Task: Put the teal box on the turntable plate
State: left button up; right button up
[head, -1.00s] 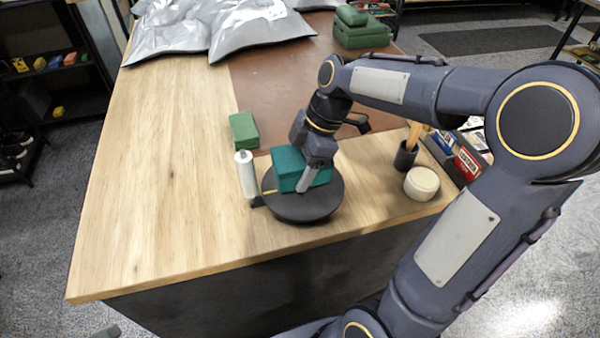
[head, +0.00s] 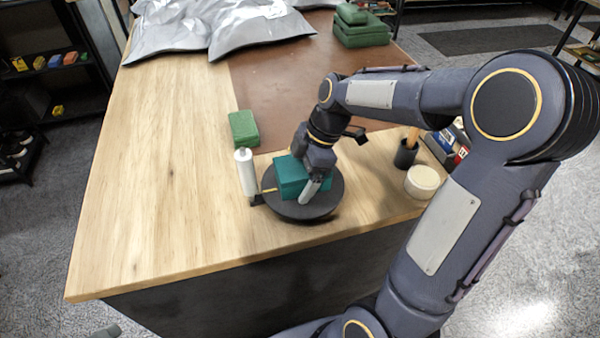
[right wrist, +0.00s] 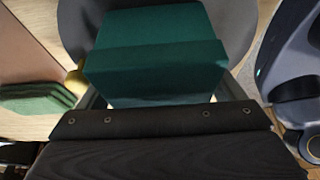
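The teal box (head: 291,177) is over the black round turntable plate (head: 322,210) near the table's front edge. My right gripper (head: 311,188) reaches down onto the box, with a finger along its near side. In the right wrist view the box (right wrist: 155,68) fills the space between the two fingers, with the grey plate (right wrist: 240,25) behind it. The gripper is shut on the box. I cannot tell whether its underside touches the plate. My left gripper is not in view.
A white bottle (head: 246,174) stands close left of the plate. A green block (head: 243,128) lies behind it. A round cream tub (head: 422,181) and a dark brush holder (head: 405,154) stand to the right. Stacked green boxes (head: 361,30) and silver bags (head: 255,35) are at the back. The table's left side is clear.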

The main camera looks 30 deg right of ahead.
jog(key=shift+r, duration=0.2)
jog(key=v, duration=1.1)
jog(key=shift+r+p, duration=0.1)
jog(key=shift+p, duration=0.2)
jog(key=shift+s+d+r, duration=0.1)
jog(key=shift+r, duration=0.15)
jog(key=s+a+f+m+t, duration=0.2)
jog(key=s+a+f+m, duration=0.1)
jog(key=s+m, duration=0.4)
jog(key=s+a+f+m+t, duration=0.2)
jog(key=s+a+m, duration=0.3)
jog(key=s+m, duration=0.3)
jog(key=shift+s+a+f+m+h, duration=0.25)
jog(key=shift+s+f+m+h, duration=0.1)
jog(key=shift+f+m, duration=0.6)
